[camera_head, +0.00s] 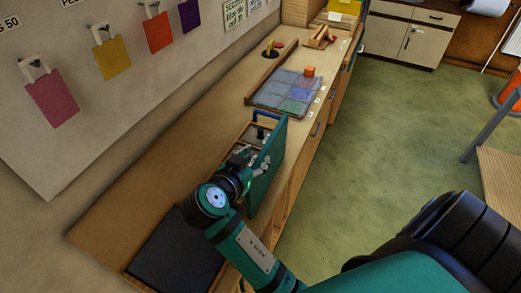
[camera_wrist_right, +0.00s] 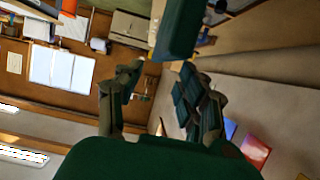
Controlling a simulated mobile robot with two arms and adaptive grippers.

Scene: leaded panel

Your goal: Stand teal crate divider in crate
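The teal divider (camera_head: 268,168) stands roughly upright as a flat panel over the front side of the wooden crate (camera_head: 243,134). I cannot tell whether its lower edge is inside the crate. My right gripper (camera_head: 254,163) is beside the panel, on its wall side. In the right wrist view my right gripper (camera_wrist_right: 156,76) has its fingers apart, with background showing between them. A teal slab, apparently the divider (camera_wrist_right: 179,28), lies just beyond the fingertips, nearer one finger. My arm and the panel hide part of the crate. My left gripper is not in view.
A blue handle (camera_head: 267,117) rises at the crate's far end. Farther along the counter (camera_head: 165,178) lie a tray of coloured glass panes (camera_head: 284,93) and an orange block (camera_head: 309,71). A dark mat (camera_head: 175,257) lies nearer. The wall bounds the counter's left; open floor lies right.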

